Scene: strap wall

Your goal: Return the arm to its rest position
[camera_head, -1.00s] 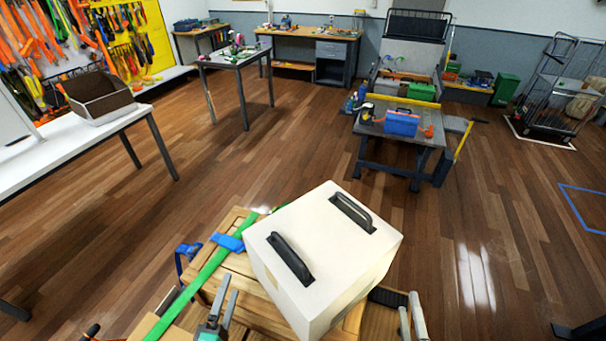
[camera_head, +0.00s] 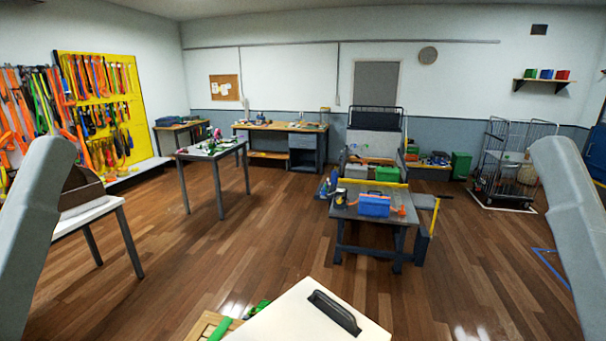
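A white box (camera_head: 290,322) with a black handle (camera_head: 334,312) on top shows at the bottom edge. Only its upper part is in the picture. It stands at a wooden surface (camera_head: 199,328), and a bit of green strap (camera_head: 220,328) lies beside it on the left. Grey links of my left and right arms rise at the left and right edges, well apart from the box. Neither gripper's fingertips show.
A work table with a blue toolbox (camera_head: 374,205) stands ahead, right of centre. A small cluttered table (camera_head: 211,155) is left of it. A white bench (camera_head: 85,217) is at the left, partly behind my arm. A wire cage cart (camera_head: 503,165) stands at the right. Wooden floor between is clear.

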